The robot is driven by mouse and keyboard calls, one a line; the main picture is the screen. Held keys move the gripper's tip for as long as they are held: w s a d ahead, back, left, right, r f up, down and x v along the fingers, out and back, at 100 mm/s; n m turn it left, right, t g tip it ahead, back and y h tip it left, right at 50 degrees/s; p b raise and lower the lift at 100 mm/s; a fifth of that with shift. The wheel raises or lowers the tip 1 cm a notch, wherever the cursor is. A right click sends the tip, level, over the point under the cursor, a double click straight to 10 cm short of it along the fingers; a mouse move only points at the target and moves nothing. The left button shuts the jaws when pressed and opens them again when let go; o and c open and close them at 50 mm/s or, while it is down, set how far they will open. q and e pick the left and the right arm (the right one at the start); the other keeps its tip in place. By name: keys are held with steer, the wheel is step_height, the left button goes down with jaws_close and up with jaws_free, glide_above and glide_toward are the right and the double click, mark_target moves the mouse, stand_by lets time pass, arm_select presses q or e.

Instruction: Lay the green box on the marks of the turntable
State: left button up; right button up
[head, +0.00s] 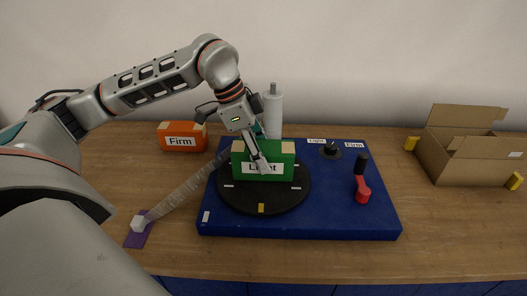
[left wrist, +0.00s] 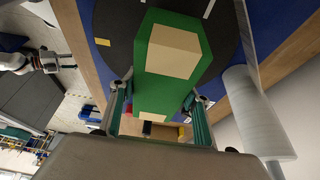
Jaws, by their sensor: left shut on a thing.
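The green box (head: 279,165), labelled "Light" with tan patches, is over the black turntable (head: 262,199) on the blue base. The turntable has short white marks near its rim and a yellow mark at the front. My left gripper (head: 262,168) reaches down over the box's front and is shut on it, partly covering the label. In the left wrist view, the box (left wrist: 164,91) lies between the fingers (left wrist: 158,113). I cannot tell whether its underside touches the turntable. A small gripper (left wrist: 66,61) at that view's left edge looks like my right one; its opening is unclear.
An orange "Firm" box (head: 182,145) stands behind left. A white cylinder (head: 273,115) stands behind the turntable. An open carton (head: 455,160) is at right.

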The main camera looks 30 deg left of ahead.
arm_select(q)
steer(key=shift+f+b, duration=0.35)
steer(key=shift+f, duration=0.25)
stand_by(0.7)
steer(key=o, duration=1.4)
steer(key=v, duration=1.2)
steer(key=shift+d+r, duration=0.1)
